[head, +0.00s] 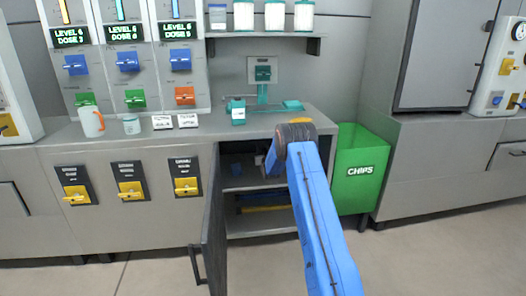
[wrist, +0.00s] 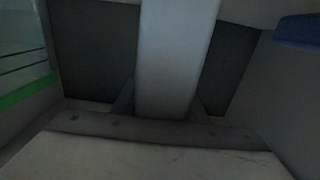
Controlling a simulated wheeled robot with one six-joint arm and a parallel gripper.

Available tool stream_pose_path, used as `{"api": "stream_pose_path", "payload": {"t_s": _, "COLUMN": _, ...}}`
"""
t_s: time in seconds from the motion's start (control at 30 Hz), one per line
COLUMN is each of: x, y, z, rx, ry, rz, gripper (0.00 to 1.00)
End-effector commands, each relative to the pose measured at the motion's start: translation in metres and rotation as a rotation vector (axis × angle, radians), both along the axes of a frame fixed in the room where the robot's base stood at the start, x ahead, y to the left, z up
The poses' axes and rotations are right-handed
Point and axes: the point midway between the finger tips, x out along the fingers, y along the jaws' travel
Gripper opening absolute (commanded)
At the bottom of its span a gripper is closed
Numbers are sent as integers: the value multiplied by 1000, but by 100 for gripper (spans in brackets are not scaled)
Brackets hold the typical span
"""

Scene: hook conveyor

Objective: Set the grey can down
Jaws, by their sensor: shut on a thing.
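The grey can (wrist: 178,55) stands out as a pale, smooth upright shape in the middle of the wrist view, with its top cut off by the picture edge. My gripper (wrist: 162,104) is shut on it, one dark finger on either side. In the head view my blue arm reaches into the open cabinet (head: 232,188) under the counter. My gripper and the can are mostly hidden there by the arm and the dark interior. I cannot tell whether the can touches a surface.
The cabinet door (head: 211,235) stands open to the left of my arm. A shelf (head: 252,187) crosses the cabinet, with dark blue and yellow things below it. A green CHIPS bin (head: 361,190) stands close on the right. A mug (head: 92,122) is on the counter.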

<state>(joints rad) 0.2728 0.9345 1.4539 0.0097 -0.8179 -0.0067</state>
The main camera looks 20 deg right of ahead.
Motion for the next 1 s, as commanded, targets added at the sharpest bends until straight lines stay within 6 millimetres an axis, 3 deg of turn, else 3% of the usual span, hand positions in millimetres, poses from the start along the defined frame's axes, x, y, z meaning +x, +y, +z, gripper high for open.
{"api": "stream_pose_path", "payload": {"t_s": 0.2, "x": 0, "y": 0, "z": 0, "rx": 0, "ry": -1, "rz": 0, "gripper": 0}}
{"api": "stream_pose_path", "payload": {"t_s": 0.23, "x": 0, "y": 0, "z": -2, "rx": 0, "ry": 0, "rz": 0, "gripper": 41}}
{"api": "stream_pose_path", "payload": {"t_s": 0.3, "x": 0, "y": 0, "z": -1, "rx": 0, "ry": 0, "rz": 0, "gripper": 58}}
{"api": "stream_pose_path", "payload": {"t_s": 0.67, "x": 0, "y": 0, "z": 1, "rx": 0, "ry": 0, "rz": 0, "gripper": 58}}
{"api": "stream_pose_path", "payload": {"t_s": 0.87, "x": -22, "y": 6, "z": 1, "rx": 0, "ry": 1, "rz": 0, "gripper": 58}}
{"api": "stream_pose_path", "payload": {"t_s": 1.0, "x": -49, "y": 14, "z": 1, "rx": 1, "ry": 3, "rz": 0, "gripper": 58}}
